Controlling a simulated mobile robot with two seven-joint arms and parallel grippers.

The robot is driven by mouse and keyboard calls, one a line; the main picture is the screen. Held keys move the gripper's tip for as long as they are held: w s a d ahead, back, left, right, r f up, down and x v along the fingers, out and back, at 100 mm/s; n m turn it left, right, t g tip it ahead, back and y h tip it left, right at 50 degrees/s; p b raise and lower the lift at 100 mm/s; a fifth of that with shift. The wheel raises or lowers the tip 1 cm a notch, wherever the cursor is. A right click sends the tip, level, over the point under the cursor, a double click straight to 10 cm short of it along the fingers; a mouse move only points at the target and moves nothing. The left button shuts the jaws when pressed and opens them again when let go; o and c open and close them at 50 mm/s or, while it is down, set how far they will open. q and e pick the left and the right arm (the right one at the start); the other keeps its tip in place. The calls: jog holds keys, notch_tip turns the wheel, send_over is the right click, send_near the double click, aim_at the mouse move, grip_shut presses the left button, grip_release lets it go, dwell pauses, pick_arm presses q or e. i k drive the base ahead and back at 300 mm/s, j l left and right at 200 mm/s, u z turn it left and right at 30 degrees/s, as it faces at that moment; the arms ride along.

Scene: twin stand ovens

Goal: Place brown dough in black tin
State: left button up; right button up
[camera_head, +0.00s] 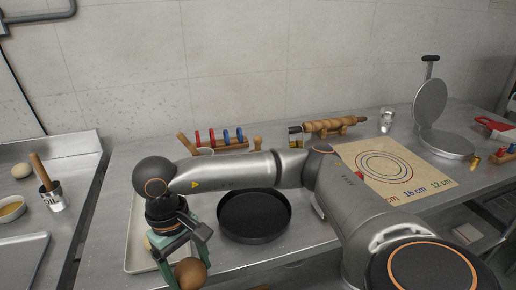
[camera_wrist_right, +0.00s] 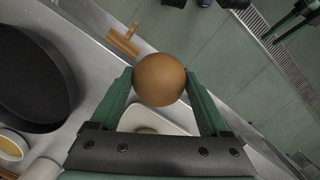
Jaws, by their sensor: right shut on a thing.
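The brown dough (camera_head: 190,274) is a smooth ball, held between the fingers of my right gripper (camera_head: 178,252) at the front left of the table. In the right wrist view the dough (camera_wrist_right: 160,79) sits between the two green fingertips (camera_wrist_right: 160,88), which touch its sides. The black tin (camera_head: 254,234) is a round, shallow, empty pan to the right of the gripper; part of its rim shows at the left of the wrist view (camera_wrist_right: 30,112). The gripper and dough are apart from the tin. A green and dark part at the wrist view's top right may be my left gripper (camera_wrist_right: 292,22).
A pale tray (camera_head: 134,248) lies left of the tin, partly under my gripper, with a pale dough piece on it. My forearm passes over the tin's back edge.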

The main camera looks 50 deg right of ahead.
aim_at(254, 215)
jog(key=l+u, duration=0.1)
jog(key=l, duration=0.55)
jog(key=k+l, duration=0.1)
jog(key=l, duration=0.6)
jog(key=u, duration=0.05)
